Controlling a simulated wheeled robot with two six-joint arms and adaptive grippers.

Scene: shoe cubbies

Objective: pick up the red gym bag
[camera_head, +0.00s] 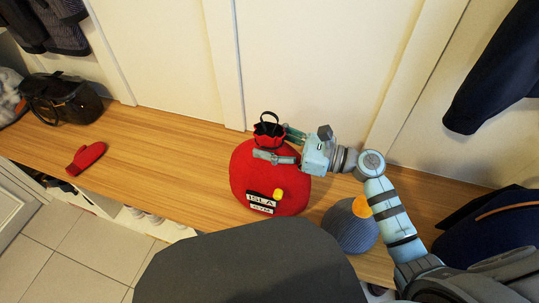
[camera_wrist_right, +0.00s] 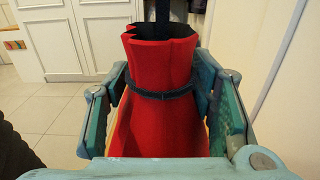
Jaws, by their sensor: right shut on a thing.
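The red gym bag (camera_head: 262,184) stands upright on the wooden bench, with a black loop on top and a white-lettered label reading "ISLA GYM" on its front. My right gripper (camera_head: 281,146) reaches in from the right and is shut on the bag's neck, just below the gathered top. In the right wrist view the red bag (camera_wrist_right: 160,95) fills the space between the two fingers (camera_wrist_right: 160,110), with a dark cord around its neck. The bag's base looks to be on the bench; I cannot tell if it is lifted. My left gripper is not in view.
The wooden bench (camera_head: 150,140) runs along a white panelled wall. A red mitten (camera_head: 86,158) and a black handbag (camera_head: 62,98) lie to the left. A blue-grey knit hat (camera_head: 349,228) sits close to the bag's right. A dark bag (camera_head: 490,232) and hanging coats are farther right.

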